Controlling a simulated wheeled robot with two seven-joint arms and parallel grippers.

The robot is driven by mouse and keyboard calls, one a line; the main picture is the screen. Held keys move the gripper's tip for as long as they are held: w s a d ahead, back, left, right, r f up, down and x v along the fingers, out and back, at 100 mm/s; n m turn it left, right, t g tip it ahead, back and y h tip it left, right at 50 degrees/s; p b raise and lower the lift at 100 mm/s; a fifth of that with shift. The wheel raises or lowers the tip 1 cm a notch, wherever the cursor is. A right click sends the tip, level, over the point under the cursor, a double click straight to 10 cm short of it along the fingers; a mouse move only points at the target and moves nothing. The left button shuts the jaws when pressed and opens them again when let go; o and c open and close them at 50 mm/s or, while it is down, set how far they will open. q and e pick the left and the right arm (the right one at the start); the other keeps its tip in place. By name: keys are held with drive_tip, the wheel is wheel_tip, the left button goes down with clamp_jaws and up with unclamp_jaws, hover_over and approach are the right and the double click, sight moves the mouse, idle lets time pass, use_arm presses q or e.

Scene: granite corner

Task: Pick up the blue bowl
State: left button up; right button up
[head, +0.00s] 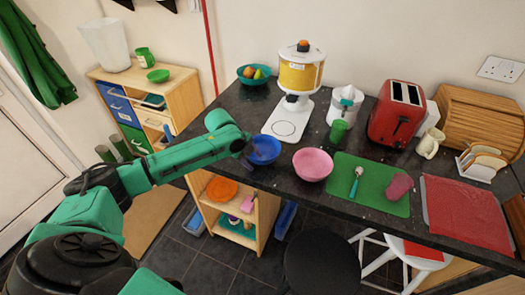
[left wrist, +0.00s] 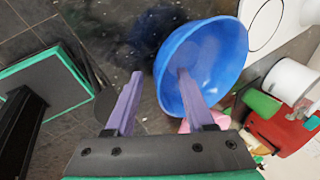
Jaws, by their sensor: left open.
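The blue bowl (head: 265,149) stands upright on the dark granite counter near its front left edge, and it looks empty. My left gripper (head: 246,160) is at the bowl's left side in the head view. In the left wrist view the bowl (left wrist: 215,55) is large, and my left gripper's (left wrist: 160,76) two purple fingers are apart. One finger overlaps the bowl's inside and the other is outside its rim, with the near rim between them. I cannot tell whether either finger touches the bowl. My right gripper is not in view.
A pink bowl (head: 313,165) stands close to the right of the blue bowl. A yellow and white appliance (head: 300,72) stands behind. A green mat (head: 345,192), a green cup (head: 338,131) and a red toaster (head: 397,112) are further right. A shelf unit (head: 265,215) is below the counter.

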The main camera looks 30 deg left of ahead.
use_arm(q)
drive_tip(key=c, duration=0.8)
clamp_jaws()
drive_tip(key=shift+s+f, duration=0.15)
drive_tip(key=shift+f, duration=0.05)
